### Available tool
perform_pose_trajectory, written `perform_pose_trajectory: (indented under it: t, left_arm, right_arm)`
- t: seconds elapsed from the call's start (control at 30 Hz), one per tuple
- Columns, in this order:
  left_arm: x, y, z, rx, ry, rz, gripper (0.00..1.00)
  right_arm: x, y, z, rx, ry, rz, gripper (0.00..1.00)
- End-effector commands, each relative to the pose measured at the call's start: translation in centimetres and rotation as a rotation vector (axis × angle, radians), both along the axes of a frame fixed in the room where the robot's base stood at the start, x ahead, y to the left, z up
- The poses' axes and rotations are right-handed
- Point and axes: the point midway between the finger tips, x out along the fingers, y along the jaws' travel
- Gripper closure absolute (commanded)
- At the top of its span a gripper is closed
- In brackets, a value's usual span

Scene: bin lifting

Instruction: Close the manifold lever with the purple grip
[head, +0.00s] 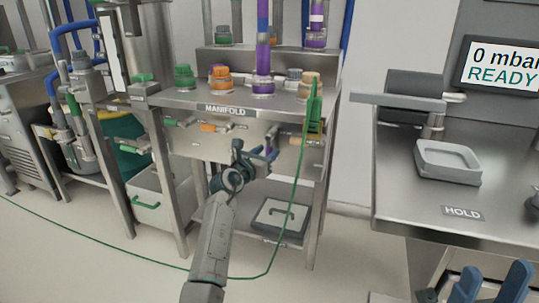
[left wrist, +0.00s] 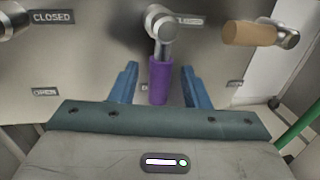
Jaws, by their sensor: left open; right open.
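The manifold lever with the purple grip (left wrist: 158,82) hangs down from its metal pivot (left wrist: 162,24) in the left wrist view. My left gripper (left wrist: 158,88) is open, with one blue finger on each side of the grip and gaps between. In the head view my left gripper (head: 266,152) is at the manifold front and mostly covers this lever. My right gripper (head: 492,282) is open and empty at the bottom right.
A tan-grip lever (left wrist: 250,34) is right of the purple one. Green (head: 178,123) and orange (head: 212,127) levers are to the left. A green cable (head: 292,205) runs down past the manifold. A bench with a tray (head: 447,174) stands right.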

Motion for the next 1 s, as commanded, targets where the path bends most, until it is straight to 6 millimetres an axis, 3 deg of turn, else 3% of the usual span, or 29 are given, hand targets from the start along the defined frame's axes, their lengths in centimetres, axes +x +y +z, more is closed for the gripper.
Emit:
perform_pose_trajectory:
  t: [0.2,0.57,0.77,1.0]
  left_arm:
    - [1.7,-1.0,0.0,-0.001,0.0,0.0,0.58]
    - [2.0,-1.2,0.0,0.0,0.001,0.0,0.58]
    - [2.0,-1.1,0.0,-0.001,0.0,0.0,0.97]
    - [2.0,-1.1,0.0,0.004,0.0,0.0,1.0]
  right_arm:
    - [-0.1,0.0,-0.3,0.006,-0.017,-0.001,0.56]
    - [-0.1,-0.1,-0.2,0.008,-0.017,-0.001,0.56]
    - [-0.1,0.0,-0.2,0.008,-0.017,0.0,0.56]
    - [-0.1,0.0,-0.1,0.008,-0.018,0.0,0.56]
